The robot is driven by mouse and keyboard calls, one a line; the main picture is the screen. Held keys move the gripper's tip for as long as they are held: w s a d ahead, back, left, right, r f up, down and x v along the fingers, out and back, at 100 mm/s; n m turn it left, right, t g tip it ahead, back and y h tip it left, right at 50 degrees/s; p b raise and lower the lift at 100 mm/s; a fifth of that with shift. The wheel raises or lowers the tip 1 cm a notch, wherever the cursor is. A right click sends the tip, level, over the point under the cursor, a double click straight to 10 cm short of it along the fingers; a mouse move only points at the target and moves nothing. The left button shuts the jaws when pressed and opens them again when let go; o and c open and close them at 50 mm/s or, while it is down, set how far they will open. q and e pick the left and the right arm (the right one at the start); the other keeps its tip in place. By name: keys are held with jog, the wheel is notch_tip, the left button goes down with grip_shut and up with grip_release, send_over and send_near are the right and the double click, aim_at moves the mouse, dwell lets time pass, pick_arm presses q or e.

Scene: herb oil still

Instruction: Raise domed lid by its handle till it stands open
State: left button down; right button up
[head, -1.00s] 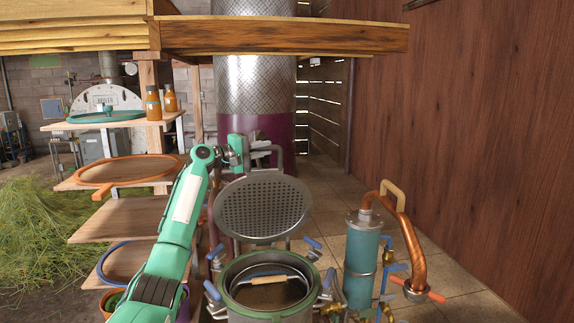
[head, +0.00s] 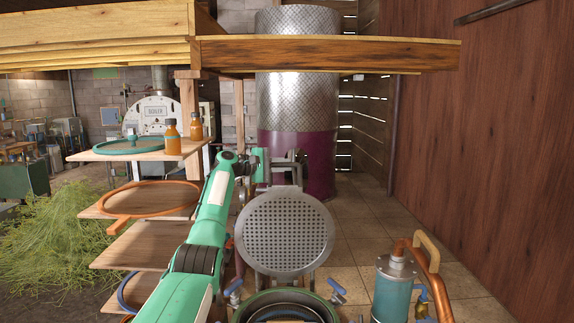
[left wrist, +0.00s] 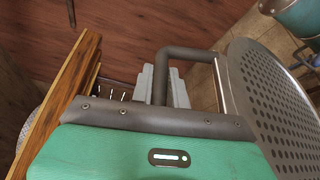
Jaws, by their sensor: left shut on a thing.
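The domed lid (head: 285,235) shows its perforated grey underside in the head view. It is tipped up, nearly upright, behind the round pot (head: 243,312), whose open rim shows at the bottom edge. My left gripper (head: 288,160) is behind the lid's top, shut on the lid's grey bar handle. In the left wrist view, the handle (left wrist: 186,53) passes between the pale fingers (left wrist: 160,86), and the lid (left wrist: 270,105) stands on the right. The lid's domed outer side is mostly hidden. My right gripper is not in view.
A blue cylinder (head: 394,292) with a copper pipe (head: 436,285) stands at right. Wooden shelves (head: 140,245) with hoops and bottles are at left. A wooden beam (head: 325,53) crosses above, and a tall metal column (head: 297,100) rises behind. Blue-handled clamps (head: 336,288) ring the pot.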

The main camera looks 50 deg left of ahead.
pick_arm(q)
jog(key=shift+w+f, duration=0.1)
jog(key=shift+f, duration=0.1)
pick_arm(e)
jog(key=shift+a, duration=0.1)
pick_arm(q)
jog(key=c, duration=1.6)
grip_release()
jog(key=shift+c, duration=0.2)
jog(key=shift+a, duration=0.1)
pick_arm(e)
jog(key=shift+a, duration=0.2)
